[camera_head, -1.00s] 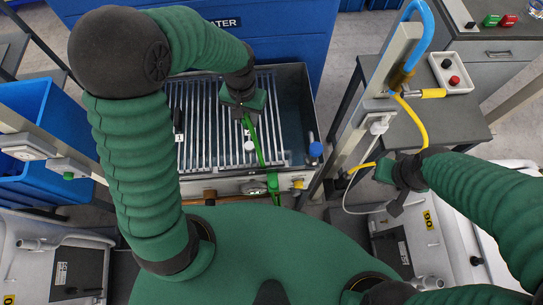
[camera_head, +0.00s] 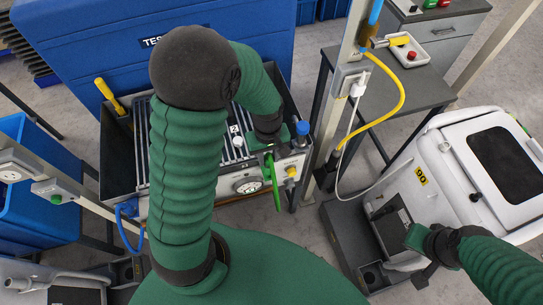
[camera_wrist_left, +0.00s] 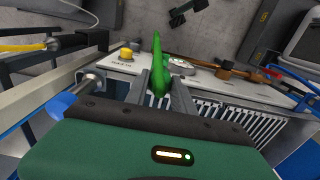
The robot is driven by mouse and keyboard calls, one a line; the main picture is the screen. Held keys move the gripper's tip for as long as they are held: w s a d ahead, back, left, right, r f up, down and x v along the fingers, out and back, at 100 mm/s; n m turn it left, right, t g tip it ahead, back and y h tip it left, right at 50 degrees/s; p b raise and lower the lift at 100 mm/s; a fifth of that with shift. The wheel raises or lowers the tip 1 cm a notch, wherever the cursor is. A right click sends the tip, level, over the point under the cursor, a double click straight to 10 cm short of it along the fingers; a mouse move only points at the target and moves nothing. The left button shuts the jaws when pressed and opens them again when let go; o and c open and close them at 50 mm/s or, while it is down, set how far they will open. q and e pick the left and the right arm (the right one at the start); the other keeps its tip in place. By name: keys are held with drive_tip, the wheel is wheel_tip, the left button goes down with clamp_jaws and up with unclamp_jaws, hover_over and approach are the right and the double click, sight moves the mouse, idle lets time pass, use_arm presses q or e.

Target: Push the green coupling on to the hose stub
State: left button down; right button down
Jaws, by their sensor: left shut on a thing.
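My left gripper (camera_head: 268,158) is at the front right corner of a trough, shut on a long green lever-like piece (camera_head: 274,186). In the left wrist view, this green piece (camera_wrist_left: 157,62) rises between the two grey fingers (camera_wrist_left: 160,84). It lies over the trough's white front panel; I cannot tell whether it is fixed there. I cannot tell for sure whether this piece is the green coupling, and I make out no clear hose stub. My right gripper (camera_head: 420,274) hangs at the lower right, away from the trough; its finger opening is not clear.
The slatted trough (camera_head: 118,160) has a gauge (camera_head: 248,185), a yellow knob (camera_head: 291,172) and a blue-topped fitting (camera_head: 302,128) at its front right. A post with a yellow hose (camera_head: 398,95) stands to the right. A white machine (camera_head: 455,190) is farther right.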

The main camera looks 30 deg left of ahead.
sight(269, 172)
use_arm(q)
drive_tip(key=shift+w+a, duration=0.1)
drive_tip(key=shift+a, duration=0.05)
drive_tip(key=shift+f+b, duration=0.55)
drive_tip(key=shift+b, duration=0.05)
wheel_tip(269, 172, down, 4)
drive_tip(key=b, duration=0.3)
drive_tip(key=shift+r, duration=0.25)
drive_tip(key=shift+f+b, duration=0.6)
drive_tip(key=shift+b, duration=0.2)
drive_tip(key=shift+r+p, duration=0.1)
drive_tip(key=shift+p, duration=0.7)
idle(0.4)
drive_tip(key=shift+f+b, duration=0.4)
drive_tip(key=shift+f, duration=0.25)
drive_tip(key=c, duration=1)
unclamp_jaws()
